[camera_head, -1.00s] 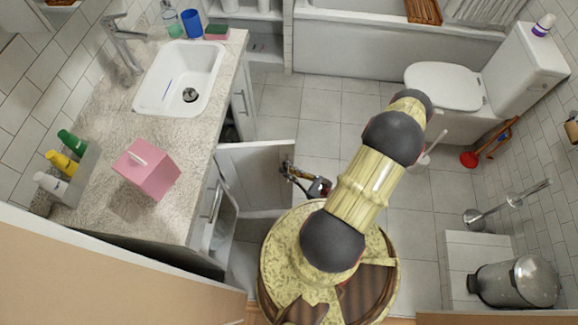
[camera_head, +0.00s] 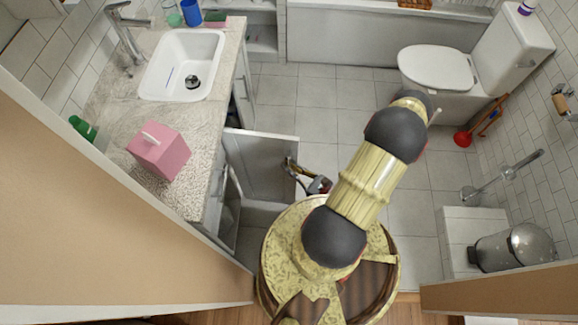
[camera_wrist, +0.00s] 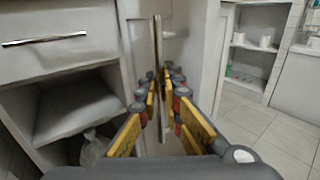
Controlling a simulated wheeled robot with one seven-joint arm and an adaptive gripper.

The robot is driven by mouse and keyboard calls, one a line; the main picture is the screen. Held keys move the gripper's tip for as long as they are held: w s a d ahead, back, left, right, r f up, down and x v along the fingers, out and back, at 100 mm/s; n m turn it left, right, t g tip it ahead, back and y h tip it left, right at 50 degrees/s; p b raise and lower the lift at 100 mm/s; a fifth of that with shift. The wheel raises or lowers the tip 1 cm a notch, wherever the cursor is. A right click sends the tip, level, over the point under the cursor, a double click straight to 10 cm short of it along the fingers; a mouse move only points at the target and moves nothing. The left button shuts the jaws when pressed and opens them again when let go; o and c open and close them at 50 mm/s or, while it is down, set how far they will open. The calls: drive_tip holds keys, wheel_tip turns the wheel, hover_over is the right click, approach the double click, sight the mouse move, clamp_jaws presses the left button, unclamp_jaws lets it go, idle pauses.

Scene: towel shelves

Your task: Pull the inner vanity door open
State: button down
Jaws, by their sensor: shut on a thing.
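The vanity door (camera_head: 262,168) is a white panel that stands swung out from the front of the vanity, over the floor. My gripper (camera_head: 291,166) is at its free edge, with my arm reaching over from the right.
The vanity has a sink (camera_head: 185,65) and a pink box (camera_head: 159,151) on its counter. A drawer (camera_wrist: 45,42) and an open shelf sit left in the wrist view. A wall edge (camera_head: 90,220) is close at left. Tiled floor (camera_head: 335,92) is clear toward the toilet (camera_head: 437,68).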

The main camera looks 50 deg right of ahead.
drive_tip(key=c, duration=2)
unclamp_jaws()
drive_tip(key=shift+d, duration=0.1)
drive_tip(key=s, duration=0.7)
drive_tip(key=shift+s+d, duration=0.25)
drive_tip(key=shift+s, duration=0.05)
